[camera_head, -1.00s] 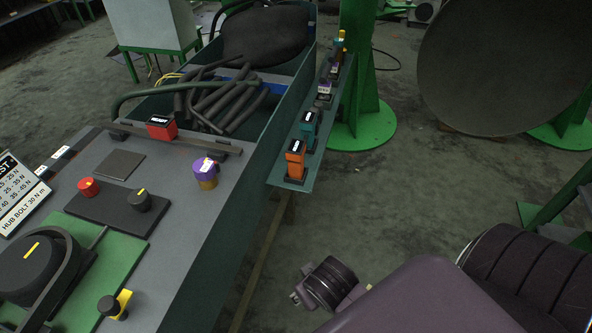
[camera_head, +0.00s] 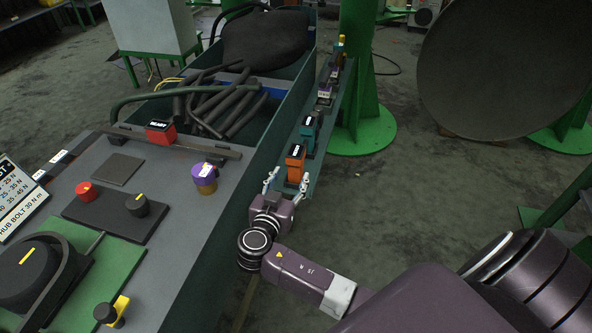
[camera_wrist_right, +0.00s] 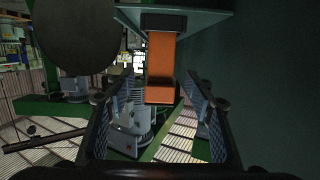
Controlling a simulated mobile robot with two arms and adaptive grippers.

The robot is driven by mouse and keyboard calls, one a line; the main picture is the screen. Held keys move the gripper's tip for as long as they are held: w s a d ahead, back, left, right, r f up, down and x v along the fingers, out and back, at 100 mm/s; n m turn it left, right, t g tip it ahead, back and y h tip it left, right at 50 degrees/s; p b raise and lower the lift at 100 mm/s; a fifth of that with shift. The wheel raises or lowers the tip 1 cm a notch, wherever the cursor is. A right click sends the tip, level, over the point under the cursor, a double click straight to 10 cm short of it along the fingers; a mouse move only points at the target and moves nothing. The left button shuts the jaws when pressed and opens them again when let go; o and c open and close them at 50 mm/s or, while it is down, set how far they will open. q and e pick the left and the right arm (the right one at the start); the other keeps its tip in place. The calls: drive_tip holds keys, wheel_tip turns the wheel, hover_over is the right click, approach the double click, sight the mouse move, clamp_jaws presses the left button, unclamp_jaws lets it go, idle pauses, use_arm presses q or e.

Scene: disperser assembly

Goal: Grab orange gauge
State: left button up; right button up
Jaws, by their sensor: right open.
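The orange gauge (camera_head: 295,161) stands at the near end of the narrow side shelf, with a dark top and white label. In the right wrist view the orange gauge (camera_wrist_right: 161,65) appears between the two fingers, a little above their middle. My right gripper (camera_head: 285,182) is open and empty, its fingers pointing at the gauge from the near side. In the right wrist view the right gripper (camera_wrist_right: 160,100) shows its fingers spread on either side, apart from the gauge. My left gripper is not in view.
A teal gauge (camera_head: 309,133) stands just behind the orange one on the shelf (camera_head: 312,180), with more gauges farther back. The dark green bin wall (camera_head: 262,150) runs close along the left.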

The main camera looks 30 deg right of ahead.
sight(294, 168)
drive_tip(key=p+x, duration=0.2)
drive_tip(key=x, duration=0.4)
drive_tip(key=shift+w+d+r, duration=0.1)
drive_tip(key=shift+w+d, duration=0.05)
drive_tip(key=shift+d, duration=0.05)
drive_tip(key=shift+w+d, duration=0.15)
drive_tip(key=shift+w, duration=0.05)
drive_tip(key=shift+c, duration=0.5)
clamp_jaws()
